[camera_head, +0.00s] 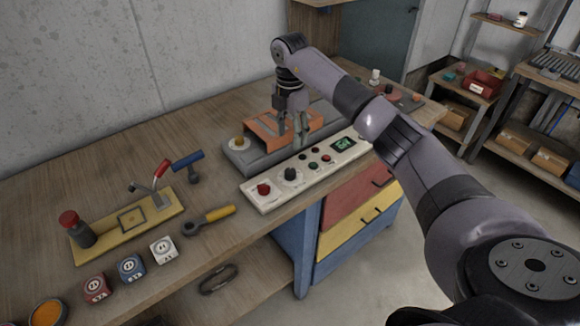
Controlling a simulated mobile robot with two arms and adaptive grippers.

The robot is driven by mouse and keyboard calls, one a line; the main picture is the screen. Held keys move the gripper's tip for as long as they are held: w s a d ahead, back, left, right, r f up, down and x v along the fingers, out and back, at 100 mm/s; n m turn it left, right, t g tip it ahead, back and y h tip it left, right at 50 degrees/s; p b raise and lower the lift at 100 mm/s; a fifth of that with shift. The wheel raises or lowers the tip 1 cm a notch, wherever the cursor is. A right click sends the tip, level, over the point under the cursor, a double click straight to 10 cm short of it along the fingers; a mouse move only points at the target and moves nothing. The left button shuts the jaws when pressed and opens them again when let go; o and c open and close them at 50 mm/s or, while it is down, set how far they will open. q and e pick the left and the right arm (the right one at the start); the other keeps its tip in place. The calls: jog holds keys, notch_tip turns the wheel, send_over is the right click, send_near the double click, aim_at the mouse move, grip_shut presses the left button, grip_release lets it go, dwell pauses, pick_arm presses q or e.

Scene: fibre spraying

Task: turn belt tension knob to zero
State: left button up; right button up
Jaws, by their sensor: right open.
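A pale control panel (278,196) lies along the front edge of the workbench. It carries a red knob (263,189) at its left end and a larger black knob (292,175) beside it. Small buttons (314,165) and a green display (343,144) sit further right. I cannot read the labels, so I cannot tell which knob is the belt tension one. My right gripper (301,138) is open and points down, behind the panel and in front of an orange machine part (262,133). It appears apart from both knobs. My left gripper is not in view.
A yellow board (105,238) with a red-capped post and a red-handled lever stands at left. A blue-handled tool (188,161), a yellow-handled tool (210,219) and small labelled blocks (131,267) lie nearby. Drawers (345,237) are below the panel. The bench's back left is clear.

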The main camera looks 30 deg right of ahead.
aim_at(290, 171)
notch_tip(290, 171, down, 12)
jog(key=p, duration=0.2)
jog(key=shift+r+p, duration=0.1)
jog(key=shift+p, duration=0.2)
jog(key=shift+f, duration=0.75)
jog(key=shift+c, duration=0.3)
jog(key=c, duration=1.1)
